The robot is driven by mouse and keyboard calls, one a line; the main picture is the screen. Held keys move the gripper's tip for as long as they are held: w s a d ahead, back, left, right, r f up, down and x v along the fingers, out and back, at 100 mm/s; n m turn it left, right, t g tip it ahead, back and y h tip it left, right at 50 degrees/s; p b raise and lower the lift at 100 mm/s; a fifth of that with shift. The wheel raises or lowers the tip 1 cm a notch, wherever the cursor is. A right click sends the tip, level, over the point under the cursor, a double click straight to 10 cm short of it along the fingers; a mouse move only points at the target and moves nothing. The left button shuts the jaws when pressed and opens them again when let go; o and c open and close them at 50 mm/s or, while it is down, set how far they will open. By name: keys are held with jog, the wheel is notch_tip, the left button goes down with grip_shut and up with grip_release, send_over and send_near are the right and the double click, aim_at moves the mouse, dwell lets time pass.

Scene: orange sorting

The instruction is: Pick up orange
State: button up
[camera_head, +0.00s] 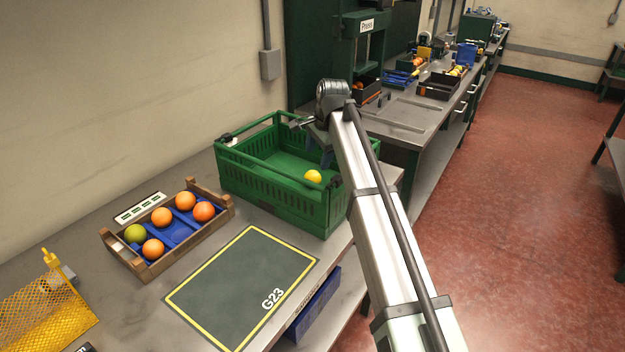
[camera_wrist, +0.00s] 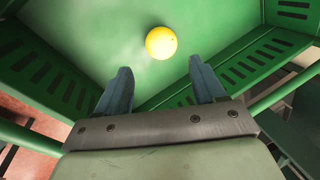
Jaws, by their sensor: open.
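Several oranges lie in a wooden crate (camera_head: 130,262) with a blue insert on the bench, such as one orange (camera_head: 162,217) near its middle and a redder orange (camera_head: 204,211) at its right. A yellow-green fruit (camera_head: 135,233) lies at the crate's left end. A yellow fruit (camera_head: 313,176) lies in the green crate (camera_head: 275,204); the wrist view shows it as a yellow ball (camera_wrist: 161,43) on the crate floor. My gripper (camera_wrist: 160,82) is open and empty above the green crate, with the yellow fruit beyond its fingertips. In the head view my arm partly hides the fingers.
A dark mat marked G23 (camera_head: 240,285) lies clear on the bench in front of the green crate. A yellow mesh holder (camera_head: 45,305) stands at the left front. A blue bin (camera_head: 314,305) sits below the bench edge. The green crate's walls surround my fingers.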

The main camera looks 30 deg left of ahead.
aim_at(314, 173)
jog(key=x, duration=1)
jog(key=shift+w, duration=0.25)
jog(key=shift+c, duration=0.4)
jog(key=c, duration=0.8)
